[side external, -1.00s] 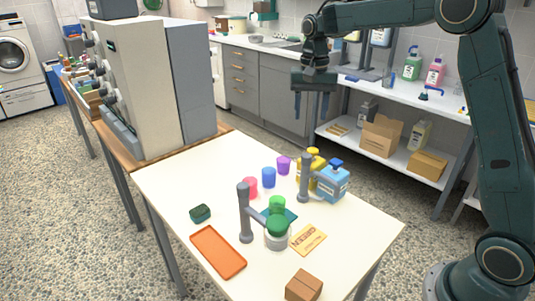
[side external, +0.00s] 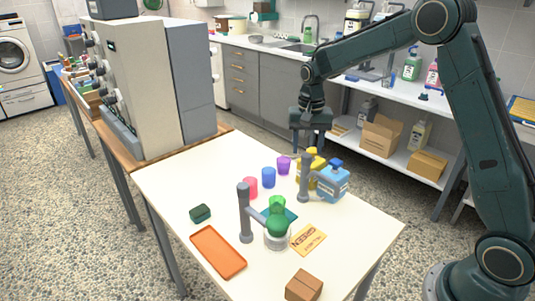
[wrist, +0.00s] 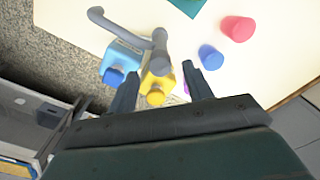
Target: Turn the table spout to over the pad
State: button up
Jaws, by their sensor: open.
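The grey spout (side external: 304,178) is a post on the white table with a side arm pointing right, close to the blue bottle. In the wrist view the spout (wrist: 159,47) has its curved arm reaching up and left. The teal pad (side external: 291,215) lies partly hidden behind a green cup; its corner (wrist: 188,4) shows at the top of the wrist view. My gripper (side external: 309,149) is open and empty, pointing down above the table's far edge. In the wrist view its fingers (wrist: 160,72) lie to either side of the spout post and yellow bottle.
A blue bottle (side external: 332,184) and yellow bottle (side external: 318,165) crowd the spout. Red (side external: 250,188), blue (side external: 268,178) and purple (side external: 283,165) cups stand left. A second grey post (side external: 244,213) reaches to a green dome (side external: 277,226). An orange tray (side external: 219,252) lies in front.

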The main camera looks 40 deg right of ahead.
aim_at(307, 155)
jog(key=shift+f, duration=1.65)
grip_shut()
